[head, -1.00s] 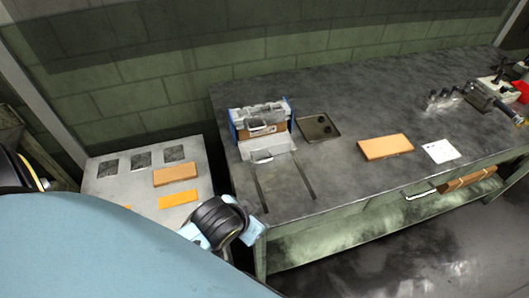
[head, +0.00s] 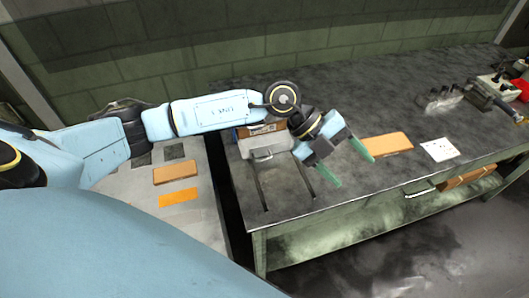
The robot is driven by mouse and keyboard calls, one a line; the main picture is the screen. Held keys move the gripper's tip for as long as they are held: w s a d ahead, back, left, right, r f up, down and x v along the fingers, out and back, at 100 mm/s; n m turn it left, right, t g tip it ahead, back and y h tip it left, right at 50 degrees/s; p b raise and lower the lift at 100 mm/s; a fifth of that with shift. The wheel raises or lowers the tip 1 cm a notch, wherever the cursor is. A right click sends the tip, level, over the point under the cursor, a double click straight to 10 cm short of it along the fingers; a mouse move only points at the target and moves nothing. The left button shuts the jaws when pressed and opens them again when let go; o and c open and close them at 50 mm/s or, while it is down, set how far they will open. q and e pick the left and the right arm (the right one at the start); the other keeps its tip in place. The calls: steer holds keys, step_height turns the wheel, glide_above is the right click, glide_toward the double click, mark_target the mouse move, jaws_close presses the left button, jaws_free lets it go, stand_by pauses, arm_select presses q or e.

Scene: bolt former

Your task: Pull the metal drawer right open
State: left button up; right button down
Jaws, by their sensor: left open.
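The blue-sided bolt former stands at the left end of the dark workbench, partly hidden behind my left arm. At its front is a grey metal drawer (head: 258,143) with a bar handle. Two dark slots run along the bench in front of it. My left gripper (head: 343,163) is open and empty, its green-tipped fingers apart and pointing down to the right. It is above the bench, to the right of the metal drawer and apart from its handle. My right gripper is not in view.
A brown block (head: 388,145) and a white sheet (head: 440,149) lie further right on the workbench (head: 385,100). A bar handle (head: 416,188) sits on the bench's front side. A lower table on the left holds a brown block (head: 175,174) and an orange piece (head: 179,197).

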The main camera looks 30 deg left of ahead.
arm_select(q)
steer(key=w+a+f+n+y, duration=0.1)
steer(key=w+a+f+y, duration=0.15)
steer(key=a, duration=0.35)
steer(key=w+a+f+y, duration=0.1)
steer(key=a+y, duration=0.3)
steer(key=a, duration=0.2)
steer(key=n+g+y, duration=0.1)
steer(key=n+y, duration=0.1)
steer(key=y, duration=0.3)
glide_above(264, 153)
steer(key=s+d, duration=0.2)
steer(key=s, duration=0.1)
steer(key=shift+h, duration=0.25)
step_height(264, 153, down, 12)
steer(key=shift+w+a+f, duration=0.1)
steer(key=shift+w, duration=0.05)
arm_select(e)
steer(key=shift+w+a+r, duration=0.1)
arm_select(q)
steer(key=shift+c, duration=0.4)
